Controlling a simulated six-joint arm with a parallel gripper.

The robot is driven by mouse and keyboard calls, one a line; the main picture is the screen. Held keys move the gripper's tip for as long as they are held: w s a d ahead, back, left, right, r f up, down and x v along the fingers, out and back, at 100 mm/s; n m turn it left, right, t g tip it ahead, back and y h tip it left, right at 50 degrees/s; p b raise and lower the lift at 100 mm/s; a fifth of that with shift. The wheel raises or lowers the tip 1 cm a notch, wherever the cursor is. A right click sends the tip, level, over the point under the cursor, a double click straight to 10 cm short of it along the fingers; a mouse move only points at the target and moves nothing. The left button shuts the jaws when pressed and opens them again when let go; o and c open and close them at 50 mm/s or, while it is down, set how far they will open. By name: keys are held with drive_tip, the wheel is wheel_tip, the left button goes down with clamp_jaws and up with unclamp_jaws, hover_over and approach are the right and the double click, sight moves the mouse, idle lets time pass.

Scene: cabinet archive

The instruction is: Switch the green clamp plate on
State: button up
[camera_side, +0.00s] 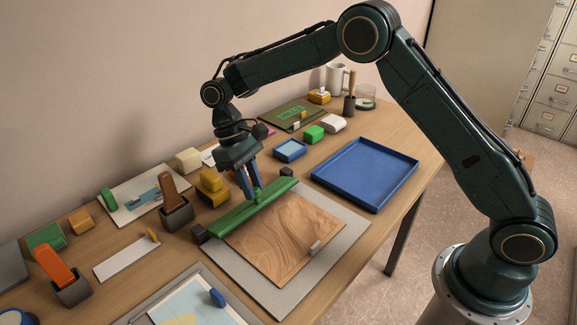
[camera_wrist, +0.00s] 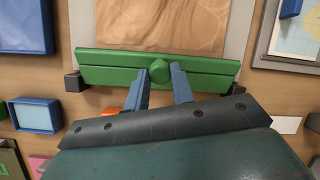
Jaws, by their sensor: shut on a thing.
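The green clamp plate (camera_side: 228,218) is a long bar lying along the back edge of a grey board (camera_side: 277,295). It also spans the wrist view (camera_wrist: 110,69), with a round green knob (camera_wrist: 159,70) at its middle. My gripper (camera_side: 254,194) is above the middle of the bar with its blue fingers pointing down. In the wrist view, its fingertips (camera_wrist: 161,80) are on both sides of the knob and shut on it. The fingers hide part of the bar's near edge.
A wood-grain sheet (camera_side: 290,236) lies on the grey board. Black blocks (camera_side: 199,233) stand at the bar's ends. A blue tray (camera_side: 366,168) is to the right. Stamps in holders (camera_side: 173,203) and small blocks stand close to the left and behind.

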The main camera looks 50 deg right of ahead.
sight(259, 195)
drive_tip(key=shift+a, duration=0.1)
drive_tip(key=o, duration=1)
drive_tip(key=shift+s+t, duration=0.3)
drive_tip(key=shift+t, duration=0.2)
drive_tip(key=shift+s+f+t, duration=0.35)
drive_tip(key=shift+s+t, duration=0.1)
drive_tip(key=shift+t, duration=0.4)
drive_tip(key=shift+s+f+t, duration=0.3)
drive_tip(key=shift+s+t, duration=0.1)
drive_tip(key=shift+t, duration=0.45)
wheel_tip(259, 195, up, 14)
drive_tip(key=s+d+r+t, duration=0.1)
drive_tip(key=s+d+r, duration=0.1)
drive_tip(key=s, duration=0.4)
drive_tip(key=s+d+r+m+t, duration=0.1)
drive_tip(key=s+d+r, duration=0.2)
drive_tip(key=s+d, duration=0.2)
drive_tip(key=s+d+r+m+t, duration=0.1)
drive_tip(key=s+d+r+t, duration=0.1)
drive_tip(key=s, duration=0.4)
drive_tip(key=shift+s+d+r, duration=0.35)
drive_tip(key=shift+s+d, duration=0.05)
drive_tip(key=shift+d, duration=0.45)
